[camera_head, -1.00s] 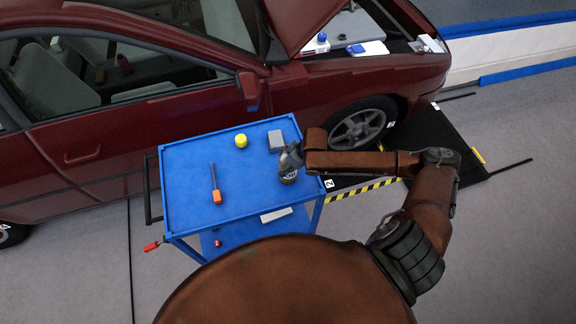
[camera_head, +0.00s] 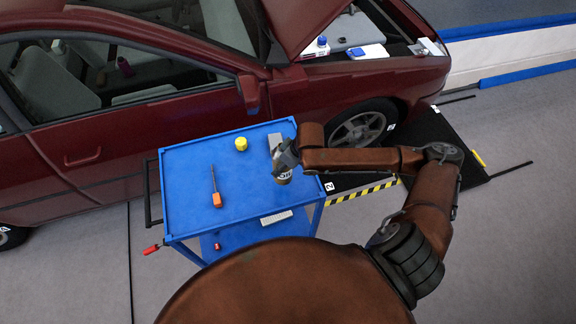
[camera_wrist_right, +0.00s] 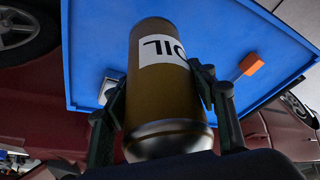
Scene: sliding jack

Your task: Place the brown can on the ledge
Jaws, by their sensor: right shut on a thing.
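The brown can (camera_wrist_right: 165,105) with a white "OIL" label fills the middle of the right wrist view. It shows small and partly covered in the head view (camera_head: 283,176), over the right part of the blue cart top. My right gripper (camera_wrist_right: 158,82) is shut on it, with one finger on each side. In the head view this gripper (camera_head: 286,160) reaches in from the right. The can appears held above the cart top. A pale raised strip with blue edges (camera_head: 505,55) runs at the far right; I cannot tell whether it is the ledge. My left gripper is not in view.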

